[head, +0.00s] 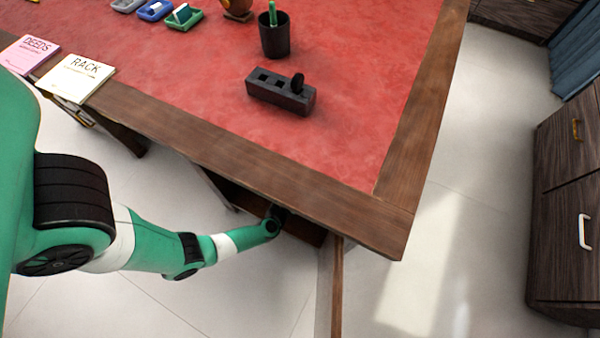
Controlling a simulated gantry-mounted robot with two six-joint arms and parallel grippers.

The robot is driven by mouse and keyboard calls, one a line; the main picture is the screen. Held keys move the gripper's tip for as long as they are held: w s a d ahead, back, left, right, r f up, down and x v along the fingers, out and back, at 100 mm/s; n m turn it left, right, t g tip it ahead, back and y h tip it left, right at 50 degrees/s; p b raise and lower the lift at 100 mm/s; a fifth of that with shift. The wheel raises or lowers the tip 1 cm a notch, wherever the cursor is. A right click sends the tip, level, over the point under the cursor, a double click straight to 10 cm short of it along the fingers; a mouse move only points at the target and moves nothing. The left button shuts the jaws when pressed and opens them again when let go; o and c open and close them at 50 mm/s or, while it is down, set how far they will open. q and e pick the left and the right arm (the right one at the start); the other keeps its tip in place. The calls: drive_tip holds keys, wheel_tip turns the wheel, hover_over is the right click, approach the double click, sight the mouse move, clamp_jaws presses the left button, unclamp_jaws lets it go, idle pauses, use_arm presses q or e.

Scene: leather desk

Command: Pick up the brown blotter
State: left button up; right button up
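I cannot make out a brown blotter for certain in the head view. A small brown object on a dark base (238,12) stands at the top edge of the desk and is cut off, so I cannot tell what it is. My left arm comes in from the left and reaches under the front edge of the desk. My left gripper (278,214) is a dark shape at the desk's lower edge, mostly hidden, beside a brown wooden surface (303,229) under the desktop. Whether it is open or holds anything does not show. My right gripper is not in view.
A wooden panel (337,290) like an open door stands out below the desk (400,215). A dark cabinet (565,200) stands right.

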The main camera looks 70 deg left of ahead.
use_arm(q)
drive_tip(key=shift+s+d, duration=0.1)
drive_tip(key=shift+c, duration=0.6)
clamp_jaws()
drive_tip(key=shift+r+p, duration=0.55)
drive_tip(key=shift+r, duration=0.05)
wheel_tip(320, 180, up, 3)
drive_tip(key=p, duration=0.2)
drive_tip(key=shift+p, duration=0.3)
drive_tip(key=a+r+p+v, duration=0.1)
drive_tip(key=p+v, duration=0.3)
drive_tip(key=v, duration=0.4)
drive_tip(key=a+r+p+v, duration=0.1)
drive_tip(key=p+v, duration=0.3)
drive_tip(key=v, duration=0.4)
drive_tip(key=shift+s+a+r+p, duration=0.2)
drive_tip(key=shift+s+r+p, duration=0.15)
drive_tip(key=shift+s+r, duration=0.05)
